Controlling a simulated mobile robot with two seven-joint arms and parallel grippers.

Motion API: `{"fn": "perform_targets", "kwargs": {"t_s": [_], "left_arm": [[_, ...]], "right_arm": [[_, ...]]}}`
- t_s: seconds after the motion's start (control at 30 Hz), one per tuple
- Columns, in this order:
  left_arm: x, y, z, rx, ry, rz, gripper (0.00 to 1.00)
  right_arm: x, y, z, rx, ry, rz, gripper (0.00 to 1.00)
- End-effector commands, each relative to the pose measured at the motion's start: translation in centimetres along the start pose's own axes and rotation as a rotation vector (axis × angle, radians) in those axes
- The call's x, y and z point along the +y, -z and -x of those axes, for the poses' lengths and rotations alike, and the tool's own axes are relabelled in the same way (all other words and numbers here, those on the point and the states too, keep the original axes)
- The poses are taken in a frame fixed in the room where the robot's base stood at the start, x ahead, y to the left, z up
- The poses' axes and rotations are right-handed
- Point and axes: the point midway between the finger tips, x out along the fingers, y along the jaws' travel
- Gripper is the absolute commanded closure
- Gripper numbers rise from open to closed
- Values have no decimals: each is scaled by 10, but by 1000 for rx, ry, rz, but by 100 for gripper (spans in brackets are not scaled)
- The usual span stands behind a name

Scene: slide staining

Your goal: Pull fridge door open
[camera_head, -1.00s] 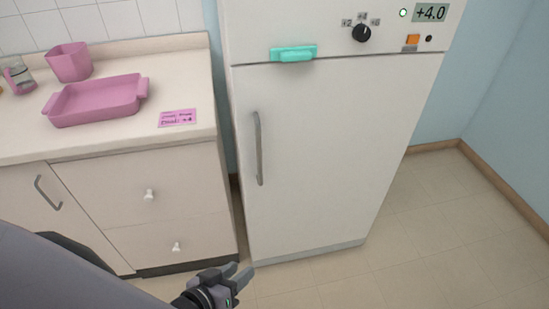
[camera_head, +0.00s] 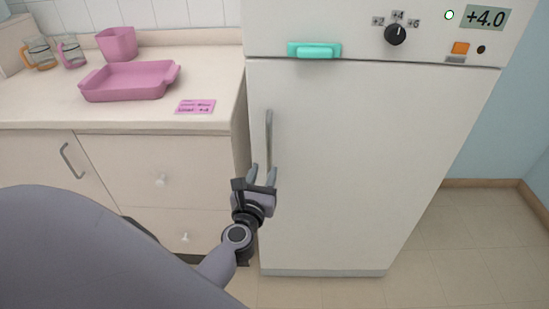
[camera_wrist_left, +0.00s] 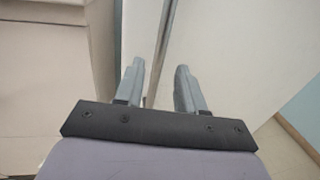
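The white fridge door (camera_head: 350,160) is shut, with a vertical grey bar handle (camera_head: 269,138) near its left edge. My left gripper (camera_head: 262,172) is open, its two fingers pointing up toward the lower end of the handle. In the left wrist view my left gripper (camera_wrist_left: 158,88) has its fingers apart, and the handle (camera_wrist_left: 160,50) runs between them from above. I cannot tell whether either finger touches the handle. My right gripper is not in view.
A teal latch-like piece (camera_head: 314,50) sits at the door's top edge below the control panel. The counter (camera_head: 215,85) with a pink tray (camera_head: 130,82) and cabinet drawers stands close on the left. Floor (camera_head: 460,235) is clear on the right.

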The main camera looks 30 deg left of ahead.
Motion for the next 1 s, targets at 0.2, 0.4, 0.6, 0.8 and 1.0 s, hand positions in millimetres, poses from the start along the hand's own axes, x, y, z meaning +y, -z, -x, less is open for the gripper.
{"fn": "perform_targets", "kwargs": {"t_s": [0.2,0.4,0.6,0.8,1.0], "left_arm": [[0,-2,-27,-3,1,-4,61],[0,-1,-52,-2,3,-6,61],[0,-1,-66,-1,3,-7,61],[0,0,-68,0,3,-7,61],[-1,0,-67,-1,3,-7,88]], "right_arm": [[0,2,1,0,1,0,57],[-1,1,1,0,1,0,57],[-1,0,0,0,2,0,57],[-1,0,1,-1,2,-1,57],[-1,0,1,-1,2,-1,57]]}}
